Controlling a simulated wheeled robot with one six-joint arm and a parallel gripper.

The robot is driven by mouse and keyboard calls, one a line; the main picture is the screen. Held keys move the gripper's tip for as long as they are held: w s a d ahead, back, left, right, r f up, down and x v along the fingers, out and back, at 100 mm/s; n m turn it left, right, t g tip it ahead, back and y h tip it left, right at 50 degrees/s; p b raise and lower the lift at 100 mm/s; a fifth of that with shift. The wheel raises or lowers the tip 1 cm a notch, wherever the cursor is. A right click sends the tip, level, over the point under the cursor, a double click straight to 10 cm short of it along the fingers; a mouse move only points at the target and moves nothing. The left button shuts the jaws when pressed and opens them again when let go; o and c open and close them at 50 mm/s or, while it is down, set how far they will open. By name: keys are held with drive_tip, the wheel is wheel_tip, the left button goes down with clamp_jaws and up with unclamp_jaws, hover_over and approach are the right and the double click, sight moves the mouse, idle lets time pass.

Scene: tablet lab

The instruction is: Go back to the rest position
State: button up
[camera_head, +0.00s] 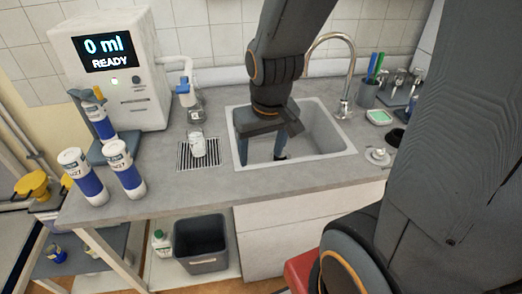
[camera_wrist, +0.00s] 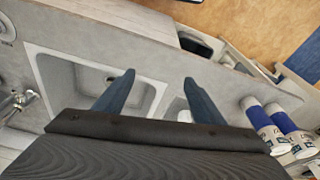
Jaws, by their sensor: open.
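My gripper (camera_head: 262,147) hangs over the sink (camera_head: 330,135) in the head view, fingers pointing down. In the wrist view its two fingers (camera_wrist: 158,90) stand wide apart with nothing between them. The sink basin also shows in the wrist view (camera_wrist: 60,75), behind and left of the fingers. My arm reaches down from the top of the head view and hides part of the basin and the wall behind it.
A dispenser (camera_head: 108,85) reading "0 ml READY" stands at the left, near several white-and-blue bottles (camera_head: 125,168). A glass vessel (camera_head: 197,144) stands on a drain grate (camera_head: 184,163). A curved tap (camera_head: 349,80) rises behind the sink. A dark bin (camera_head: 202,245) sits below.

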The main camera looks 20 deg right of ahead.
wheel_tip(320, 180, down, 10)
drive_tip(key=g+b, duration=0.1)
drive_tip(key=b, duration=0.7)
drive_tip(key=shift+r+b, duration=0.15)
drive_tip(key=shift+b, duration=0.15)
